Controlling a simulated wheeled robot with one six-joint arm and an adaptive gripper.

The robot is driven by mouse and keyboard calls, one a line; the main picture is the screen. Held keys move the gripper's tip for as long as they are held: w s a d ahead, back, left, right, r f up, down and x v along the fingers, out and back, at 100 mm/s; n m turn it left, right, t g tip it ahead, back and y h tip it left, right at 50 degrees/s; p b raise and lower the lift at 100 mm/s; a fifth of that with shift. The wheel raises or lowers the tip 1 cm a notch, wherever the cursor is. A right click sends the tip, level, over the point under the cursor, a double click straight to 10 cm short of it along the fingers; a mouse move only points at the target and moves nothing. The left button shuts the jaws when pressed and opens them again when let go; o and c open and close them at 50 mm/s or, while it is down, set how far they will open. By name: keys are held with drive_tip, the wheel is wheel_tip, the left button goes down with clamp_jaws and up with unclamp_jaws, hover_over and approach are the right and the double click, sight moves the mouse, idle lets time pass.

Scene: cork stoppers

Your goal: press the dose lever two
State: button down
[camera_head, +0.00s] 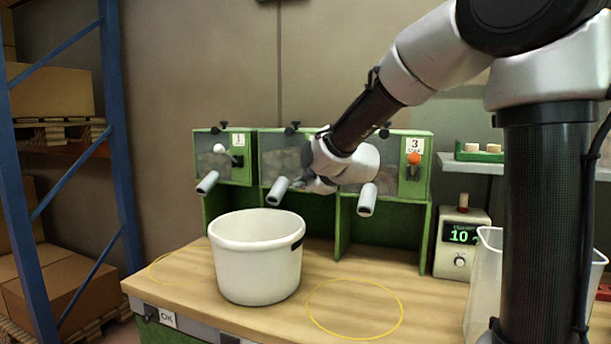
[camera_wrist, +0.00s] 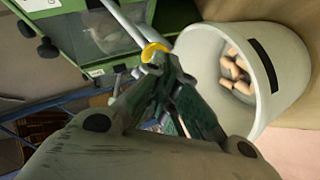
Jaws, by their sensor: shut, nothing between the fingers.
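A green dispenser with three windowed bays stands at the back of the bench. Bay 1 has a white lever knob (camera_head: 219,148) and bay 3 an orange lever knob (camera_head: 414,158). The middle bay's lever and label are hidden behind my arm in the head view. In the wrist view a yellow lever knob (camera_wrist: 154,51) sits right at the tips of my gripper (camera_wrist: 172,66); I cannot tell if they touch. My gripper (camera_head: 308,184) is shut and empty. The white bucket (camera_head: 254,262) stands below the middle spout (camera_head: 277,190), with several corks (camera_wrist: 234,72) inside.
Outer spouts (camera_head: 207,182) (camera_head: 367,199) flank the middle one. A yellow ring (camera_head: 355,308) marks clear bench right of the bucket. A display box (camera_head: 461,236) reading 10 and a clear bin (camera_head: 484,285) stand at right. A blue rack (camera_head: 122,180) is at left.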

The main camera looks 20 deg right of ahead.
drive_tip(key=shift+r, duration=0.95)
